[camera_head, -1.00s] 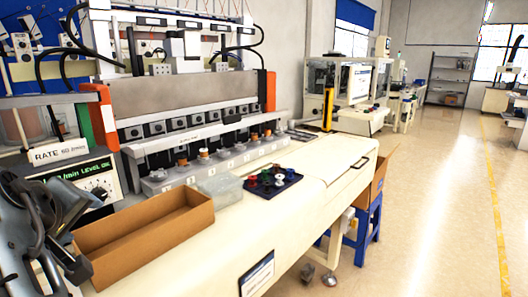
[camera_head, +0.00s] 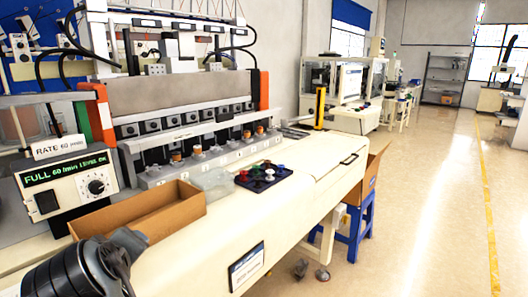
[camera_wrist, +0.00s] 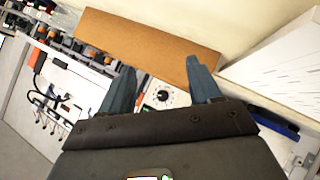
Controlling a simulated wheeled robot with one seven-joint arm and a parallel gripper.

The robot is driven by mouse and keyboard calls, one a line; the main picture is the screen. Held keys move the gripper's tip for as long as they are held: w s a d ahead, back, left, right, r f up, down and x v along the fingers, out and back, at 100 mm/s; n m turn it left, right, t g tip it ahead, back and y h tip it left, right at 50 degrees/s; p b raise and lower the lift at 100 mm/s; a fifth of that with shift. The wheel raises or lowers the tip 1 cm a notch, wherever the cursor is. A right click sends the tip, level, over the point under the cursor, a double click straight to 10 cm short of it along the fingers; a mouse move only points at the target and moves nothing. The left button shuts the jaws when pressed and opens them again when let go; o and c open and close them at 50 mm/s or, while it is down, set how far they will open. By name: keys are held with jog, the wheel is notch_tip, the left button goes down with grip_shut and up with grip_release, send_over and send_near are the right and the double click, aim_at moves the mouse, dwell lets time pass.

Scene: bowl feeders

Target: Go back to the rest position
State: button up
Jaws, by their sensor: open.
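My gripper (camera_wrist: 160,66) shows in the wrist view with its two blue-grey fingers spread apart, open and with nothing between them. The open cardboard box (camera_wrist: 150,42) lies beyond the fingertips there, apart from them as far as I can tell. In the head view my dark arm is at the lower left, in front of the near end of the bench, and the fingers cannot be made out. The same cardboard box (camera_head: 150,218) stands on the bench (camera_head: 225,232) and looks empty where its inside shows.
The feeder machine (camera_head: 180,90) runs along the bench's back. A control box (camera_head: 68,182) with a green display and dial stands at left. A clear bin (camera_head: 215,183) and a black tray (camera_head: 243,183) of coloured parts sit right of the cardboard box. The floor (camera_head: 430,200) at right is clear.

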jog(key=s+d+f+m, duration=0.1)
jog(key=s+d+f, duration=0.1)
jog(key=d+f, duration=1.15)
jog(key=s+d+f+m, duration=0.1)
jog(key=s+d+f, duration=0.15)
jog(key=d, duration=0.25)
jog(key=s+d+f+m+t, duration=0.1)
jog(key=s+d+f, duration=0.1)
jog(key=s+d, duration=0.25)
jog(key=s+d+f+m, duration=0.1)
jog(key=s+d+f, duration=0.15)
jog(key=d, duration=0.35)
jog(key=s+d+r+m+t+h, duration=0.1)
jog(key=s+d+m, duration=0.1)
jog(key=s+d, duration=0.55)
jog(key=s+d+r+m+t, duration=0.15)
jog(key=s+d, duration=0.35)
jog(key=s, duration=0.5)
jog(key=s+d+r+m+h, duration=0.1)
jog(key=s+d+r+m, duration=0.1)
jog(key=s+r, duration=0.3)
jog(key=s+d+r+m+h, duration=0.1)
jog(key=s+d+r+m, duration=0.1)
jog(key=s+r, duration=0.4)
jog(key=shift+s+d+r+m+t+h, duration=0.15)
jog(key=shift+s+d+m+t+h, duration=0.25)
jog(key=shift+s, duration=0.25)
